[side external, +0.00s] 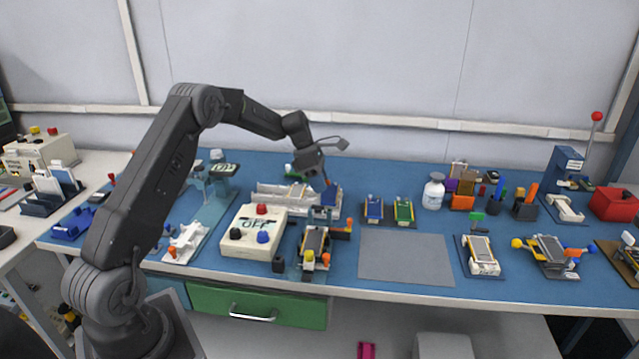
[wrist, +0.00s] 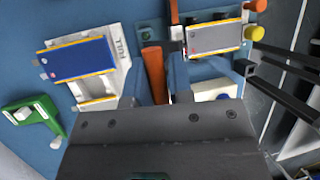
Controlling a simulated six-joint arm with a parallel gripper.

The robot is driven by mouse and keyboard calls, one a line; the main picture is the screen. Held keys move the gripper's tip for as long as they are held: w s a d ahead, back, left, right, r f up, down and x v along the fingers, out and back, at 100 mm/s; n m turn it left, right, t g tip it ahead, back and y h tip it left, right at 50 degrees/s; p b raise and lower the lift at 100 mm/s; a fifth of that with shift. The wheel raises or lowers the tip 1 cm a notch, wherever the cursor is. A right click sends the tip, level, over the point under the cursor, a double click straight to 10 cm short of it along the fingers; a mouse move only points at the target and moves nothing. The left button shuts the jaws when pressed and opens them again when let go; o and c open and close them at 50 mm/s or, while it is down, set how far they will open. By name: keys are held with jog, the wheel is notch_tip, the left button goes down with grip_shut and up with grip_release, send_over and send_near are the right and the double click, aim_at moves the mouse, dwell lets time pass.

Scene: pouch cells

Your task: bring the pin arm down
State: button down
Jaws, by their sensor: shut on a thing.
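An orange handle (wrist: 154,74) stands in the wrist view between my gripper's two fingers (wrist: 158,88), and the gripper is shut on it. The handle's lower part and its joint are hidden. Beside it is the fixture with a grey cell (wrist: 214,38), which has yellow and orange knobs at its end. In the side view my gripper (side external: 326,178) is over the bench just behind this fixture (side external: 314,241). An orange part (side external: 343,230) shows at the fixture's rear right. I cannot tell from here how far the pin arm is tilted.
A white tray marked FULL (wrist: 113,85) with a blue cell (wrist: 78,58) is left of the handle in the wrist view. A green clamp-like piece (wrist: 34,118) lies beyond. The white button box (side external: 252,237) is left of the fixture. A bare grey mat (side external: 406,257) is to its right.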

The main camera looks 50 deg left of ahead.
jog(key=shift+s+d+m+t+y, duration=0.3)
jog(key=shift+s+d+t+y, duration=0.5)
jog(key=shift+y, duration=0.1)
jog(key=shift+t+y, duration=0.6)
jog(key=shift+t, duration=0.1)
jog(key=shift+s+d+f, duration=1.55)
jog(key=shift+s+d, duration=0.05)
jog(key=shift+d, duration=0.05)
jog(key=shift+s+d+f, duration=0.1)
jog(key=c, duration=1.4)
grip_release()
jog(key=o, duration=0.3)
